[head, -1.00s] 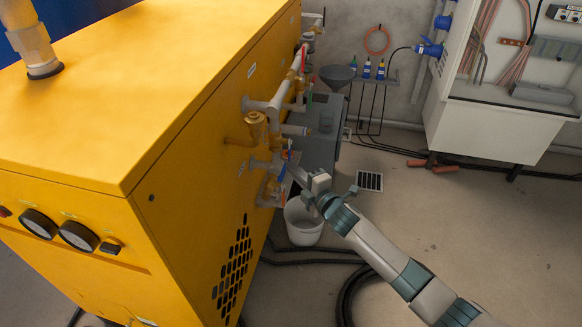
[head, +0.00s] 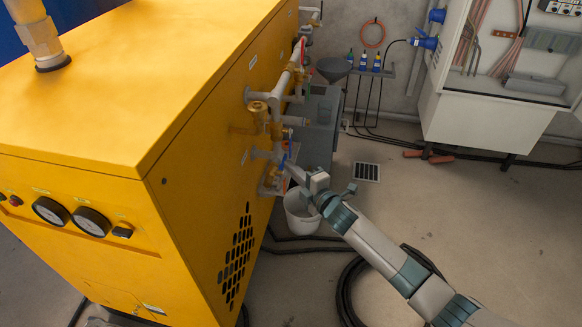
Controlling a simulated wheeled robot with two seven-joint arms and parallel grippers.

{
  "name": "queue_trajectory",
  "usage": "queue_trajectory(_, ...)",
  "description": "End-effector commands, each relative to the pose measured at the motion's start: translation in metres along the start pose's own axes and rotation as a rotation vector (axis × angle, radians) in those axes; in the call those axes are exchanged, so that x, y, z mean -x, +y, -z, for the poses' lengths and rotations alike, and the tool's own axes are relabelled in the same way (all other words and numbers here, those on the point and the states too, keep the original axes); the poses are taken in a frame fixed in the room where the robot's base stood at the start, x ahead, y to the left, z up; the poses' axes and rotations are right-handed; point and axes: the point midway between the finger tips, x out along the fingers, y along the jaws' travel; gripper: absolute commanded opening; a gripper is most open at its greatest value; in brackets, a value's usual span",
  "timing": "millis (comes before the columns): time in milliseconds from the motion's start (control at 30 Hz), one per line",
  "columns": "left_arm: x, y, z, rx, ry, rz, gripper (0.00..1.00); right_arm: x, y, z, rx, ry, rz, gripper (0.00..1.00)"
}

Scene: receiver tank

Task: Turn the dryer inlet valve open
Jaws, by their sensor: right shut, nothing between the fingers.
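The yellow dryer cabinet (head: 195,165) fills the left half, with grey pipes and brass fittings (head: 258,112) on its right side. A small blue valve lever (head: 283,160) sits low on this pipework. A red handle (head: 302,50) shows higher up the pipes. I cannot tell by label which valve is the dryer inlet. My right gripper (head: 290,169) is shut and empty, its tip right beside the blue lever. Whether it touches the lever is too small to tell. The gripper hides part of the lower fittings. My left gripper is not in view.
A white bucket (head: 303,212) stands on the floor below my right gripper. Black hoses (head: 350,285) coil on the floor. A grey box (head: 320,130) stands behind the pipes. A white cabinet (head: 485,125) is at the back right.

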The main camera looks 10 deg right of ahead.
Motion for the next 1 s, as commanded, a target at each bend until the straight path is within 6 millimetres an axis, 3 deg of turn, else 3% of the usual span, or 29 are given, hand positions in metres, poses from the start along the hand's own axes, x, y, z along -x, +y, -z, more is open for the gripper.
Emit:
queue_trajectory(267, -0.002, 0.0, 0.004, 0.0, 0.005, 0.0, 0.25, 0.026, -0.003, 0.0, 0.0, 0.001, 0.001, 0.0)
queue_trajectory(700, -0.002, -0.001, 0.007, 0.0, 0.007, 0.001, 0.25, 0.087, -0.008, -0.001, 0.0, 0.0, 0.001, 0.0)
queue_trajectory(1000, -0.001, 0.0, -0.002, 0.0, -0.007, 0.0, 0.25, 0.098, -0.008, 0.0, 0.0, 0.0, -0.001, 0.0)
